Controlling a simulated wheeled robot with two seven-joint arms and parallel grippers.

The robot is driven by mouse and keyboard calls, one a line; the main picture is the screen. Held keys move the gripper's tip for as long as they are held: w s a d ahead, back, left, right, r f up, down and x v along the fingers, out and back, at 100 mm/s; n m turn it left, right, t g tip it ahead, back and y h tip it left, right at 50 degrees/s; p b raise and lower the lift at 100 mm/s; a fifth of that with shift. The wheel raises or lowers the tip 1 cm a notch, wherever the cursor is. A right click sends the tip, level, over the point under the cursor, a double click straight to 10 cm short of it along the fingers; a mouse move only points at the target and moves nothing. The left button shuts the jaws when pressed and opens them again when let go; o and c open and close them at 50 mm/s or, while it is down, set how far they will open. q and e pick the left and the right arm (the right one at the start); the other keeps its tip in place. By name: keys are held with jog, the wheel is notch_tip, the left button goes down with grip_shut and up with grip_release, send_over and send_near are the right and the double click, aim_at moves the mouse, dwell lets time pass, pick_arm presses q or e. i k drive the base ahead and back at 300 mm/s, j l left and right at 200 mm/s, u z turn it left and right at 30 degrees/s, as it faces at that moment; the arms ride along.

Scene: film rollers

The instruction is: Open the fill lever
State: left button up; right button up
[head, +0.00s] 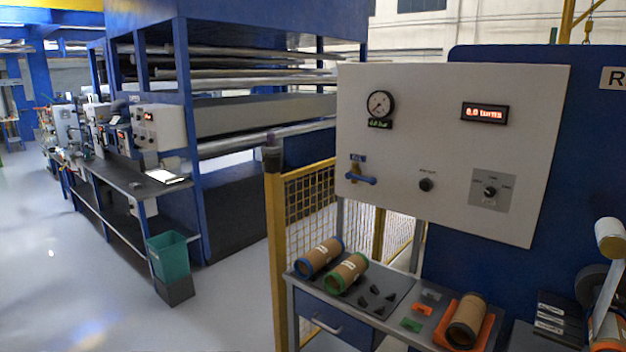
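The fill lever (361,180) is a blue handle on a brass-coloured valve at the lower left of the white control panel (440,130). A small blue label (357,158) sits just above it. The handle lies roughly level, its grip pointing right. A round gauge (380,105) above it has a green readout that seems to read 0.0 bar. Neither of my grippers shows in the head view.
Below the panel, a bench (400,300) holds cardboard rolls with blue and green ends (319,257), small black pieces and an orange cradle (440,328) with a roll. A yellow mesh guard (275,240) stands left of the panel. Open floor (90,290) lies further left.

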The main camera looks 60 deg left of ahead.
aim_at(373, 181)
jog(key=u, duration=1.7)
